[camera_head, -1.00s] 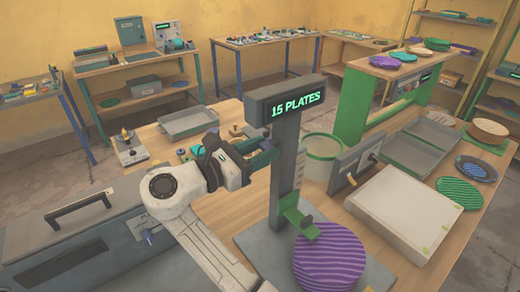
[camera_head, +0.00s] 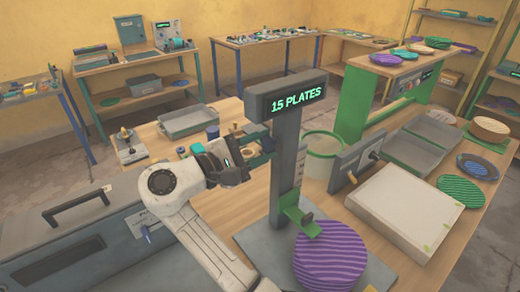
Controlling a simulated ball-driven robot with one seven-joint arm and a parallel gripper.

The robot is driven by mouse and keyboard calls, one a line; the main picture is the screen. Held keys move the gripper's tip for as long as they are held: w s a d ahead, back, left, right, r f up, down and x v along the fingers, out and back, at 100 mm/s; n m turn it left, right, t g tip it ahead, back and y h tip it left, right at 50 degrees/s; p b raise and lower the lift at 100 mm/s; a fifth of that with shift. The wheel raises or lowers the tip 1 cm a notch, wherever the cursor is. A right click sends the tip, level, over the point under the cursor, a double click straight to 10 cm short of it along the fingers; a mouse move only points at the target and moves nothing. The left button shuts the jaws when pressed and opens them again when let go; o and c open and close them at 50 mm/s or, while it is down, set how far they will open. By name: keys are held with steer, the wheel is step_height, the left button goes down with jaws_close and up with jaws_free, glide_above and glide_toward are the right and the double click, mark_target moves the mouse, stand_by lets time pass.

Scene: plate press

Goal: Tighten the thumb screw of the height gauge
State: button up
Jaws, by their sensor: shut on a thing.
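A grey post (camera_head: 285,172) with a lit sign (camera_head: 297,99) reading "15 PLATES" stands upright on a grey base. I take it to be the height gauge. A green bracket (camera_head: 293,206) sits low on the post, with a small dark knob at its right end, over purple striped plates (camera_head: 330,255). My gripper (camera_head: 262,150) reaches in from the left to the post's upper left side. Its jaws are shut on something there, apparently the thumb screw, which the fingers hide.
A grey metal box (camera_head: 90,245) with a handle stands at the left front. A white flat box (camera_head: 402,212), a green-rimmed tub (camera_head: 322,158) and a green stand (camera_head: 350,105) are to the right. An empty grey tray (camera_head: 187,121) lies behind my arm.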

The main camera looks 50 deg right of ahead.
steer(key=shift+m+b, duration=0.35)
steer(key=shift+m, duration=0.55)
steer(key=o, duration=1.1)
steer(key=shift+c, duration=0.2)
steer(key=b+v, duration=0.2)
steer(key=v, duration=0.8)
steer(key=shift+a+b, duration=0.3)
steer(key=shift+a, duration=0.1)
steer(key=shift+w, duration=0.1)
